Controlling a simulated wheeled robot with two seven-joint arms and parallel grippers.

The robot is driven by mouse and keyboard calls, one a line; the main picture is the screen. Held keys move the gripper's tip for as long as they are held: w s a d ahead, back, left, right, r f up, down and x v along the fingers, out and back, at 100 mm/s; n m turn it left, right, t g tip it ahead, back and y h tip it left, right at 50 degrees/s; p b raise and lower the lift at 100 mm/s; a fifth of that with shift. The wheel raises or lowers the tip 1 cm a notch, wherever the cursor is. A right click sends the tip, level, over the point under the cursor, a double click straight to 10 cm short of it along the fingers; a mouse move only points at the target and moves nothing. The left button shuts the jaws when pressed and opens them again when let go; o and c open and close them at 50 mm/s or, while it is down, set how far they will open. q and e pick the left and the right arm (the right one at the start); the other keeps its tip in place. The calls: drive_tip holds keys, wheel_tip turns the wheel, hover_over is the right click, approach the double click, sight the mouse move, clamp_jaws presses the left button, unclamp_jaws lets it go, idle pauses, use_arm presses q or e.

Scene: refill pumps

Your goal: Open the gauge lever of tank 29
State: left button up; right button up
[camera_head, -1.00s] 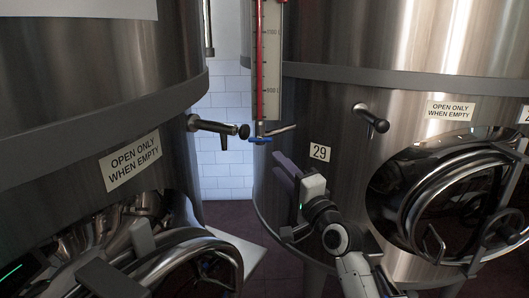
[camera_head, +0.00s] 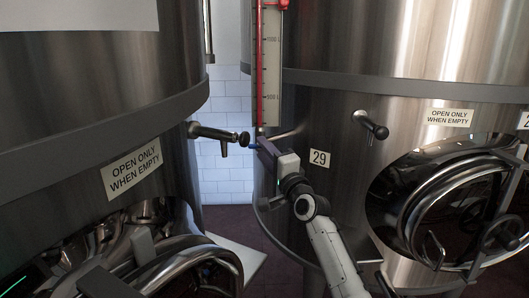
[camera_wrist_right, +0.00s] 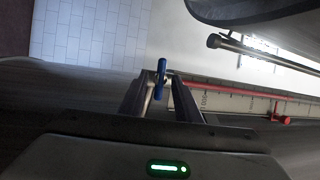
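Tank 29 (camera_head: 330,115) is the steel tank on the right, with a "29" label (camera_head: 319,158). Its upright gauge (camera_head: 268,70) has a red column and a scale. The blue gauge lever (camera_head: 253,146) is at the gauge's foot, partly hidden by my right gripper (camera_head: 263,148). In the right wrist view the lever (camera_wrist_right: 161,72) shows between the two fingertips of the right gripper (camera_wrist_right: 160,88). These are apart, with gaps at the lever; contact cannot be told. My left gripper (camera_head: 120,263) is at the lower left, fingers apart, away from the gauge.
Another steel tank (camera_head: 80,80) stands on the left, with a black-handled tap (camera_head: 220,135) jutting toward the gauge. A similar tap (camera_head: 371,124) and a round hatch (camera_head: 450,205) are on tank 29. A tiled wall (camera_head: 226,180) shows in the gap.

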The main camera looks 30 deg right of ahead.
clamp_jaws()
drive_tip(key=shift+r, duration=0.1)
drive_tip(key=shift+w+a+r+n+g+h+p, duration=0.15)
drive_tip(key=shift+r+n+g+h, duration=0.2)
drive_tip(key=shift+n+g, duration=1.45)
drive_tip(key=shift+s+r+n+g+h+p, duration=0.15)
drive_tip(key=shift+n+g+h, duration=0.35)
drive_tip(key=shift+n, duration=2.65)
drive_tip(key=shift+w+a+r+n+g+h+p, duration=0.1)
drive_tip(key=shift+r+n+g+h+p, duration=0.2)
drive_tip(key=shift+n+g, duration=1.55)
drive_tip(key=shift+f+n+t, duration=0.15)
drive_tip(key=shift+n+t, duration=0.45)
drive_tip(key=shift+t, duration=0.05)
